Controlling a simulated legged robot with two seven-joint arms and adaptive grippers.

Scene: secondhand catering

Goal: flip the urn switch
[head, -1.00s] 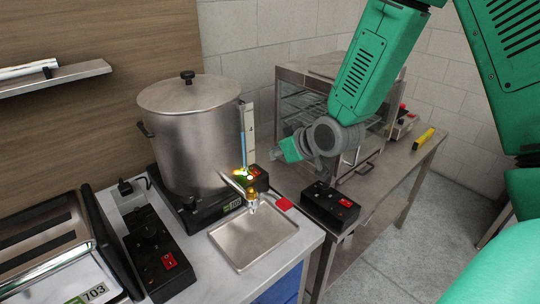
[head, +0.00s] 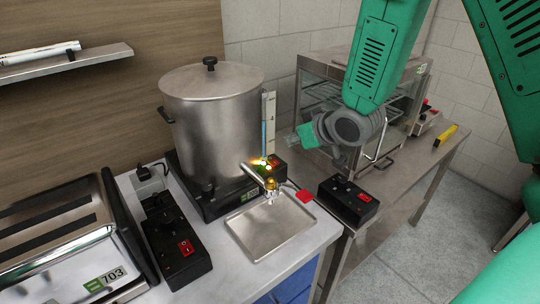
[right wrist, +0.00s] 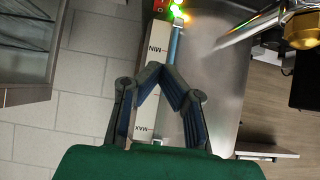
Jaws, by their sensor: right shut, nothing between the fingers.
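The steel urn (head: 207,135), with a lid and black knob, stands on a black base (head: 215,201) on the counter. Its upright sight gauge (head: 268,121) and brass tap (head: 271,187) face right. Red, yellow and green lights glow at the black control box (head: 276,167) beside the tap. I cannot make out the switch's position there. My right gripper (head: 288,141) is shut and empty, right of the gauge. In the right wrist view its fingertips (right wrist: 153,70) meet over the gauge (right wrist: 151,88), with the lights (right wrist: 177,12) beyond them. My left gripper is out of view.
A black box with a red switch (head: 186,247) sits by the toaster (head: 65,262). Another black switch box (head: 347,201) is on the right table. A drip tray (head: 257,246) lies under the tap. A glass-fronted cabinet (head: 322,72) stands behind my right arm.

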